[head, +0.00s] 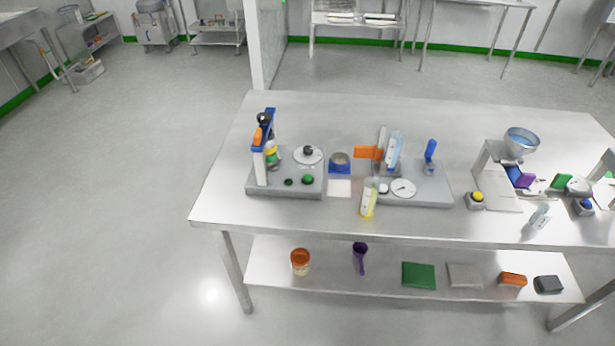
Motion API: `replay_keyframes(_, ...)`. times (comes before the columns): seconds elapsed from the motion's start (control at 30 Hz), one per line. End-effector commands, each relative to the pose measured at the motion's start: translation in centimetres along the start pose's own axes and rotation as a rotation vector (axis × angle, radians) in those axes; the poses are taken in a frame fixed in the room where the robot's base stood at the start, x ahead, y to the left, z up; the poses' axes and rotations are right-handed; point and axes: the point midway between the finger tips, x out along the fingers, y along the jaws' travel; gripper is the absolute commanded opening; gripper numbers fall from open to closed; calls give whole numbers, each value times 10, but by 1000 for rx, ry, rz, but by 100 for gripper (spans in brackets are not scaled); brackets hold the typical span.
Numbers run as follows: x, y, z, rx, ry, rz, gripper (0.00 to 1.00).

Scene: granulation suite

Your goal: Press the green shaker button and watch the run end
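A grey-based device (257,187) stands at the left end of the steel bench and looks like the shaker. A large green button (308,180) sits on its front, beside a smaller dark green spot (289,182) that may be a lamp or second button. Behind them is a round white disc with a black knob (308,152). Whether the device is running cannot be told. My gripper is not in view.
On the bench (460,115), a second grey unit (430,192) with a dial stands to the right, with a yellow-labelled bottle (369,198) in front. A funnel stand (521,141) and yellow button box (477,200) are further right.

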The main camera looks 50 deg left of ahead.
Motion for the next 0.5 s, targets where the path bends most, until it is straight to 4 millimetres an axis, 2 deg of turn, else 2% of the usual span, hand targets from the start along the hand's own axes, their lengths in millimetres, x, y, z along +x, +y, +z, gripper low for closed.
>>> replay_keyframes(0.03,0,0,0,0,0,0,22)
replay_keyframes(0.27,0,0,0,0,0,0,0)
replay_keyframes(0.5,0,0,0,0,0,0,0)
